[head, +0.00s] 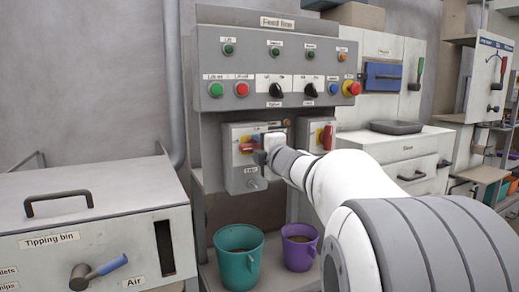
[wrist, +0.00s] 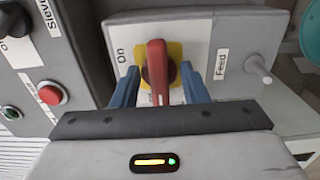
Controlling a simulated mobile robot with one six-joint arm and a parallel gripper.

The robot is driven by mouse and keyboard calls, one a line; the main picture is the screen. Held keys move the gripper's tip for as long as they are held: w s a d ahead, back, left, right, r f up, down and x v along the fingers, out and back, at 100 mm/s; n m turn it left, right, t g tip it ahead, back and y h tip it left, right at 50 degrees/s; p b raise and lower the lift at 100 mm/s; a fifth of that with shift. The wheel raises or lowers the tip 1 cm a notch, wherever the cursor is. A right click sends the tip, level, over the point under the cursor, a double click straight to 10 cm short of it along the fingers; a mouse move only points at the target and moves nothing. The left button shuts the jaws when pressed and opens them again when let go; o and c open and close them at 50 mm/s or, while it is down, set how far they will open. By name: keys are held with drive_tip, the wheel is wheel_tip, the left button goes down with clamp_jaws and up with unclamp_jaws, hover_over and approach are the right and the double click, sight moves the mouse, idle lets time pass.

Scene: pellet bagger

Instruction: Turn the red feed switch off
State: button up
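The red feed switch (wrist: 158,70) is a bar-shaped rotary handle on a yellow plate, on a grey box with the labels "On" and "Feed". In the head view the red handle (head: 247,147) shows beside my wrist and lies about level. It is crosswise to the direction of the "On" label; a second label by the plate is mostly hidden. My gripper (wrist: 160,88) faces the switch. Its blue fingers are apart on either side of the handle, with a visible gap on each side. In the head view my gripper (head: 262,155) is partly hidden.
Another box with a red handle (head: 326,137) stands just right. The "Feed line" panel (head: 280,60) with buttons and knobs is above. A small lever (wrist: 258,68) sticks out of the feed box. A teal bucket (head: 239,262) and a purple bucket (head: 299,248) stand below.

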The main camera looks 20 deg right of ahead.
drive_tip(key=shift+s, duration=0.1)
drive_tip(key=s+p, duration=0.1)
drive_tip(key=s, duration=0.6)
drive_tip(key=shift+s+d+p, duration=0.3)
drive_tip(key=shift+p, duration=0.1)
